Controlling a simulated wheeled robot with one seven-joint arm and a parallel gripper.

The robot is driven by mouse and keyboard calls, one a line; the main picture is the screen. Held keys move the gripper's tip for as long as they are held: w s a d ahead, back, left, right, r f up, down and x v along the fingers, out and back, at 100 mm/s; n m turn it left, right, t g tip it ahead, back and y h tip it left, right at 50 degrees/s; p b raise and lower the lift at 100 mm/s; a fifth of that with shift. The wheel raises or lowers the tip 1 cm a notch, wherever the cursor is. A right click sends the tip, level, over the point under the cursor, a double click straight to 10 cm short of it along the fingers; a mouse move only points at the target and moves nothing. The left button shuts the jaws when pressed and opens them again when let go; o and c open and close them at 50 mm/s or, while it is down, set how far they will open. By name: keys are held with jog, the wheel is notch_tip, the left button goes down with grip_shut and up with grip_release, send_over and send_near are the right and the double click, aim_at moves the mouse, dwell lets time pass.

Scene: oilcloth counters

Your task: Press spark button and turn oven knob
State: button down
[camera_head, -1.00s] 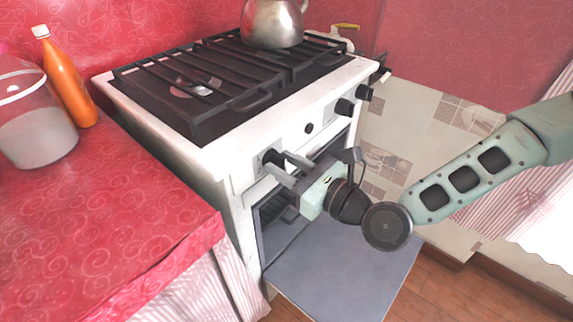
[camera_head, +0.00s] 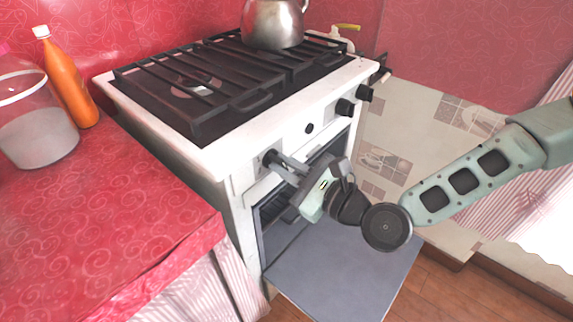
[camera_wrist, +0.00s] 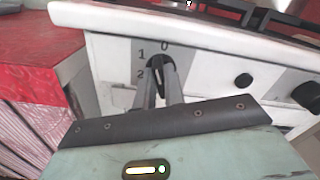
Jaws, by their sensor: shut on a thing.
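The white stove (camera_head: 240,145) has a black oven knob (camera_head: 267,156) at the left end of its front panel. My gripper (camera_head: 277,161) is shut on this knob, its fingers on both sides. In the wrist view the fingers (camera_wrist: 159,82) hold the knob (camera_wrist: 156,61) under a dial marked 0, 1 and 2; its pointer is partly hidden, so I cannot tell its exact setting. A small round black button (camera_head: 309,128), which looks like the spark button, sits to the right of the knob. It also shows in the wrist view (camera_wrist: 243,80), apart from my gripper.
Two more black knobs (camera_head: 345,107) (camera_head: 364,93) are farther right on the panel. The oven door (camera_head: 335,275) hangs open below my gripper. A kettle (camera_head: 272,22) stands on the grates. A red counter (camera_head: 130,205) with a bottle (camera_head: 68,80) and jar (camera_head: 38,125) is at left.

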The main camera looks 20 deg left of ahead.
jog(key=n, duration=0.4)
jog(key=shift+n, duration=0.3)
jog(key=shift+w+d+f+n+b, duration=0.15)
jog(key=shift+n+b, duration=1.3)
jog(key=shift+n, duration=3)
jog(key=shift+s+a+f+n+b, duration=0.15)
jog(key=shift+n+b, duration=1.35)
jog(key=shift+n, duration=3)
jog(key=shift+w+d+f+n+b, duration=0.2)
jog(key=shift+n+b, duration=1.25)
jog(key=shift+n, duration=3)
jog(key=shift+s+a, duration=0.1)
jog(key=c, duration=1.5)
grip_release()
